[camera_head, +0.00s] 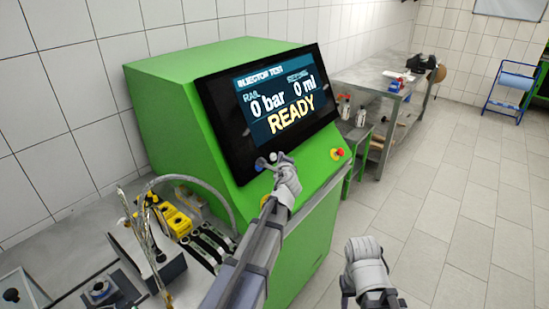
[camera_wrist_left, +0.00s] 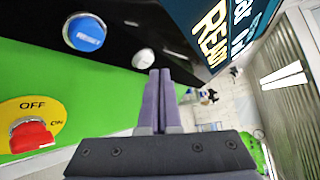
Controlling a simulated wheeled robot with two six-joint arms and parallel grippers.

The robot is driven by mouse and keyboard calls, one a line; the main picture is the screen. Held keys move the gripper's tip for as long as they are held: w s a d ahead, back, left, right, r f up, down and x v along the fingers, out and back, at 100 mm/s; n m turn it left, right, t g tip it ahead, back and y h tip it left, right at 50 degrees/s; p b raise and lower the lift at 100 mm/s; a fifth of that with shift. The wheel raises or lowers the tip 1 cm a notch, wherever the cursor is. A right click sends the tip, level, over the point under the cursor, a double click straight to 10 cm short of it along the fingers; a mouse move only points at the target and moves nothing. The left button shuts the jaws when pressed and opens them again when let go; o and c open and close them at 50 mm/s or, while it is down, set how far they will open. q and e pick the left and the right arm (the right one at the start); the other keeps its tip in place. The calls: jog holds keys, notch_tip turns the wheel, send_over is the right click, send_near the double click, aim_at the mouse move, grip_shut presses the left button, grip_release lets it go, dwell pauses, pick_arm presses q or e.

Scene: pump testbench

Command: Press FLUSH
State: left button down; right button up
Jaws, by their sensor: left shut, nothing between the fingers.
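The green test bench's black panel carries a blue button (camera_head: 260,163) and a white button (camera_head: 273,157) below the screen. In the left wrist view the blue button (camera_wrist_left: 86,33) has lettering too blurred to read surely, and the white button (camera_wrist_left: 143,59) has no readable label. I cannot tell which one is FLUSH. My left gripper (camera_head: 281,164) is shut and empty. In the wrist view its fingertips (camera_wrist_left: 160,72) are just below and right of the white button; contact cannot be told. My right gripper (camera_head: 370,290) is low in the head view, away from the bench.
The screen (camera_head: 282,105) reads READY, 0 bar, 0 ml. A red switch (camera_wrist_left: 31,136) on a yellow OFF/ON plate is left of my fingers.

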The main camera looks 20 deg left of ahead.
pick_arm(q)
jog(key=shift+a, duration=0.15)
dwell(0.5)
jog(key=shift+w+a+f, duration=0.15)
jog(key=shift+a+f, duration=0.05)
jog(key=shift+a, duration=0.05)
jog(key=shift+w+a+f+b, duration=0.15)
jog(key=shift+a+f+b, duration=0.05)
jog(key=shift+a+b, duration=0.25)
dwell(0.8)
jog(key=shift+d+r, duration=0.15)
jog(key=shift+s+d+r+p, duration=0.15)
jog(key=shift+s+d+p, duration=0.1)
jog(key=shift+d, duration=0.1)
jog(key=shift+s+d+r+p, duration=0.1)
jog(key=shift+d+r+p, duration=0.1)
jog(key=shift+d, duration=0.1)
jog(key=d, duration=0.1)
jog(key=s+d+r+p, duration=0.1)
jog(key=d, duration=0.1)
jog(key=d+r+p, duration=0.1)
jog(key=shift+s+d, duration=0.15)
jog(key=shift+s, duration=0.1)
dwell(0.5)
dwell(0.5)
